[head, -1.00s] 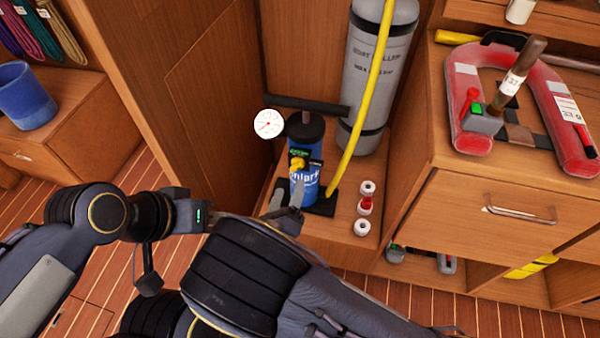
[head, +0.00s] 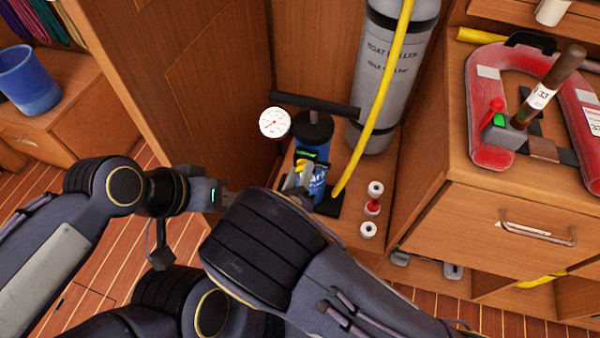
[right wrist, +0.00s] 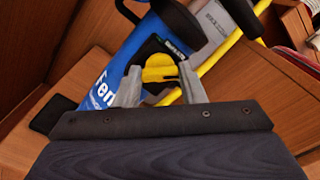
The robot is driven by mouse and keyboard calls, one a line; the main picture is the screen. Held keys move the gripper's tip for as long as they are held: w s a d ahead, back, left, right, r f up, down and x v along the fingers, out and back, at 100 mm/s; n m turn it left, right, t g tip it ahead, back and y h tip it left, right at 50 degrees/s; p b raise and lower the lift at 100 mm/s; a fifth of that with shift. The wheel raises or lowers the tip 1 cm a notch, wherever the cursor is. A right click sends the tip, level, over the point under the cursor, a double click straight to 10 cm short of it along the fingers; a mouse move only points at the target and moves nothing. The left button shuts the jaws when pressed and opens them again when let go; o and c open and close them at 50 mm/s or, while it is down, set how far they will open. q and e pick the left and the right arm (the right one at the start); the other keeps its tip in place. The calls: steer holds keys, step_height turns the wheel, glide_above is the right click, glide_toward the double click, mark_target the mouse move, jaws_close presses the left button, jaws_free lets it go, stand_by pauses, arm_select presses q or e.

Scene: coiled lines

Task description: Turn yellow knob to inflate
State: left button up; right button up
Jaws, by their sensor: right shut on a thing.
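The yellow knob (right wrist: 160,68) sits on a black fitting on the front of the blue pump (right wrist: 112,72). In the head view the blue pump (head: 313,140) stands upright on a low wooden shelf. My right gripper (right wrist: 160,80) is shut on the knob, one grey finger on each side of it. In the head view the right gripper (head: 303,182) largely hides the knob. My left gripper (head: 228,196) is left of the pump, apart from it; its fingertips are hidden behind my right arm. A white round gauge (head: 273,122) shows beside the pump.
A grey cylinder (head: 388,75) with a yellow hose (head: 383,90) stands behind the pump. Small white and red fittings (head: 372,207) lie to its right. A red horseshoe buoy (head: 487,110) is on the right counter. A blue cup (head: 28,80) stands at far left.

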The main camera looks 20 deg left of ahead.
steer(key=shift+m, duration=0.3)
steer(key=shift+c, duration=0.3)
steer(key=m+b, duration=0.3)
steer(key=shift+f, duration=0.2)
steer(key=m+b, duration=0.2)
steer(key=m, duration=0.2)
steer(key=shift+b, duration=0.4)
steer(key=shift+r+m+b, duration=0.1)
steer(key=shift+m+b, duration=0.45)
steer(key=shift+m, duration=0.25)
steer(key=o, duration=1)
steer(key=shift+s, duration=0.1)
